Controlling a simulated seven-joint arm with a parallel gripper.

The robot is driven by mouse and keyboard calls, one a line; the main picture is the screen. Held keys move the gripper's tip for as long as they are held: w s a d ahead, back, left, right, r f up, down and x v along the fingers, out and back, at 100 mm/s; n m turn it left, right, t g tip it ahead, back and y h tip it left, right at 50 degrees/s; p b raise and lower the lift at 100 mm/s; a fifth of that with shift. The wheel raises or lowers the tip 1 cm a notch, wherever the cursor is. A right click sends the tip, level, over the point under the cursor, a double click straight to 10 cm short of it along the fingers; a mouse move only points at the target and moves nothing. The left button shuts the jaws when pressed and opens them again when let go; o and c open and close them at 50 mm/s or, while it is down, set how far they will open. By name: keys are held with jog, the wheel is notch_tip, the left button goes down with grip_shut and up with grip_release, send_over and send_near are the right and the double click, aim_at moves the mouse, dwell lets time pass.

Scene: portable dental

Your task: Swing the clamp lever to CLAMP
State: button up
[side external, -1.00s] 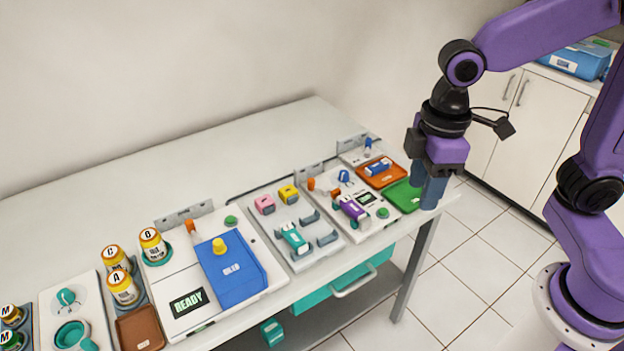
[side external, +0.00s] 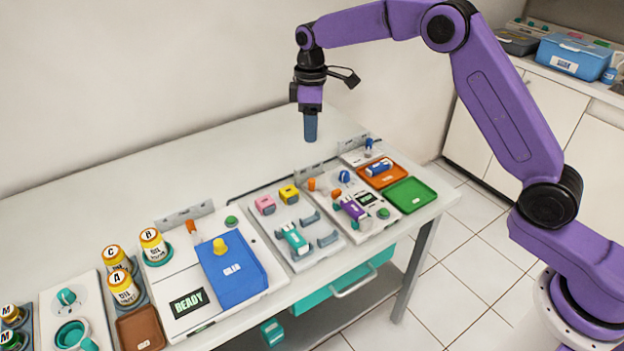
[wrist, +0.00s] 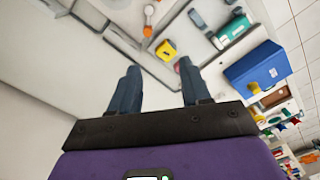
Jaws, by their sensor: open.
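No lever in view carries a readable CLAMP mark, so I cannot tell which one is the clamp lever. An orange handle (side external: 191,226) stands at the back left of the white unit with the blue lid. Orange pieces (side external: 311,184) and a blue knob (side external: 344,176) sit on the panel at the right that holds a purple and white handpiece (side external: 351,209). My gripper (side external: 310,139) hangs fingers-down above the back of the table, apart from everything. In the wrist view its fingers (wrist: 158,68) are spread and empty, with a yellow block (wrist: 166,50) visible beyond them.
The white unit has a READY display (side external: 188,303) and a blue lid (side external: 230,270). A teal handpiece (side external: 293,240) lies in a grey cradle. Orange (side external: 374,181) and green (side external: 410,206) trays are at the right end. Bottles (side external: 153,243) stand left.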

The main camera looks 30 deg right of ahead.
aim_at(312, 180)
jog(key=f, duration=0.6)
jog(key=w+d+f, duration=0.1)
jog(key=f, duration=0.5)
jog(key=w+f, duration=0.1)
jog(key=f, duration=0.5)
jog(key=shift+w+d+f, duration=0.1)
jog(key=shift+d+f, duration=0.2)
jog(key=shift+d, duration=0.05)
grip_shut()
